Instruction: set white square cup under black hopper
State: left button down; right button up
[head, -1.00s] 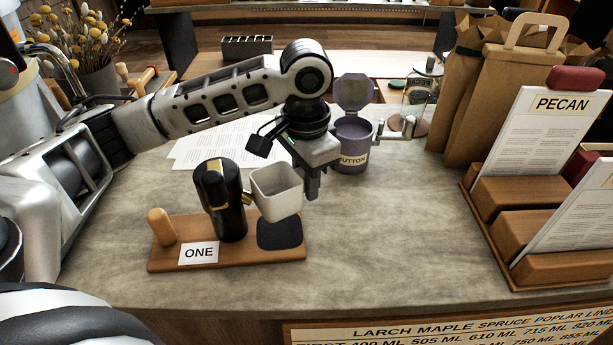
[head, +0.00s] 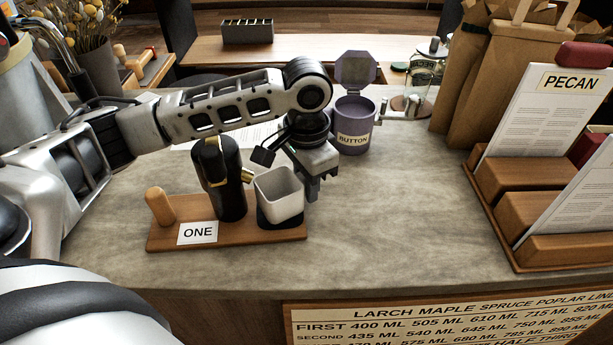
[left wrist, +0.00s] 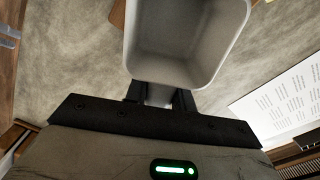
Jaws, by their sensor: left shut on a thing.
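The white square cup (head: 279,197) is upright over the dark pad at the right end of the wooden stand, just right of the black hopper (head: 220,180). The hopper's brass spout (head: 247,175) is beside the cup's upper left rim. I cannot tell whether the cup's base touches the pad. My left gripper (head: 310,187) is shut on the cup's right side. In the left wrist view the empty cup (left wrist: 172,75) fills the top middle, its wall between the fingers (left wrist: 160,94). My right gripper is not in view.
A card rack (head: 500,225) and paper bags (head: 500,85) are at right. The counter's middle is clear.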

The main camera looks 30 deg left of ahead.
pick_arm(q)
jog(key=shift+f, duration=0.55)
dwell(0.5)
jog(key=c, duration=1.1)
grip_release()
jog(key=shift+r, duration=0.1)
notch_tip(320, 180, up, 16)
jog(key=p, duration=0.1)
